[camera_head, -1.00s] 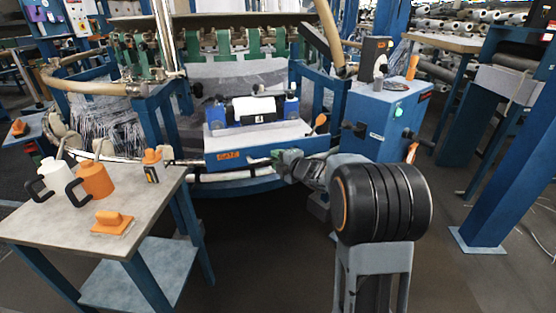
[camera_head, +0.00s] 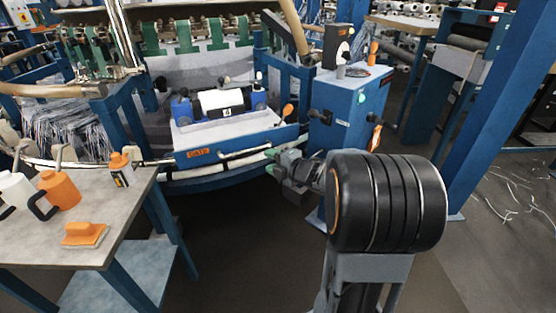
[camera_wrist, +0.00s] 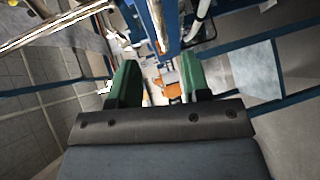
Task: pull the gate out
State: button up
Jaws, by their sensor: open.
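The gate (camera_head: 222,157) is a blue front panel with an orange label and a pale handle bar (camera_head: 245,153), below the white tray surface of the loom. It looks closed against the loom. My gripper (camera_head: 271,162) has green fingertips and is just right of the handle bar in the head view. I cannot tell whether they touch. In the wrist view my gripper (camera_wrist: 160,85) is open, with nothing held between its fingers. A blue part with a pale bar beside it shows beyond the fingers there; I cannot tell if it is the gate.
A grey-topped table (camera_head: 120,215) stands at left with an orange jug (camera_head: 60,190), an orange brush-like block (camera_head: 85,234) and a bottle (camera_head: 122,170). A blue control box (camera_head: 345,110) stands right of the gate.

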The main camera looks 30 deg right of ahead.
jog(key=shift+v, duration=1.25)
notch_tip(320, 180, up, 17)
jog(key=s+m+g+h+p, duration=0.2)
jog(key=m+h+p, duration=0.75)
jog(key=p, duration=0.65)
jog(key=s+a+r+m+g+y+p, duration=0.2)
jog(key=s+a+r+m+g+p, duration=0.2)
jog(key=s+a+r+m+p, duration=0.1)
jog(key=s+a+r+m+g+y+p, duration=0.2)
jog(key=s+a+r+m+g+p, duration=0.3)
jog(key=s+p, duration=0.5)
jog(key=shift+s+a+m, duration=0.55)
jog(key=shift+s+m, duration=0.15)
jog(key=shift+m, duration=0.25)
